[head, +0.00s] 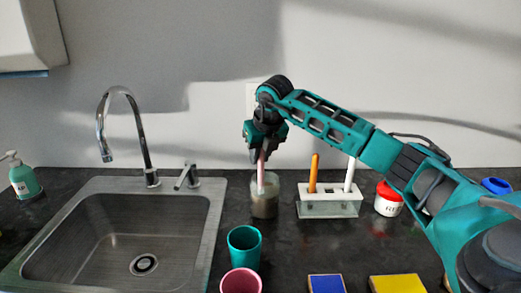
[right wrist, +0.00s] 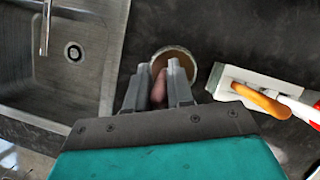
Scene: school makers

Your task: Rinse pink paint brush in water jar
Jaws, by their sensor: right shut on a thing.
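The pink paint brush (head: 261,172) is upright, with its lower end inside the water jar (head: 264,205). The jar is clear and holds murky brownish water; it stands on the dark counter to the right of the sink. My right gripper (head: 264,150) is above the jar and shut on the brush's upper part. In the right wrist view, the pink brush (right wrist: 158,85) sits between the two fingers (right wrist: 165,82), over the jar's round opening (right wrist: 174,55). The brush tip is hard to make out in the murky water. My left gripper is out of view.
A white-topped brush holder (head: 329,199) with an orange and a white brush stands right of the jar. A teal cup (head: 244,247) and a pink cup (head: 241,281) stand in front. A red-lidded pot (head: 388,199) is further right. The sink (head: 120,235) with its faucet is left.

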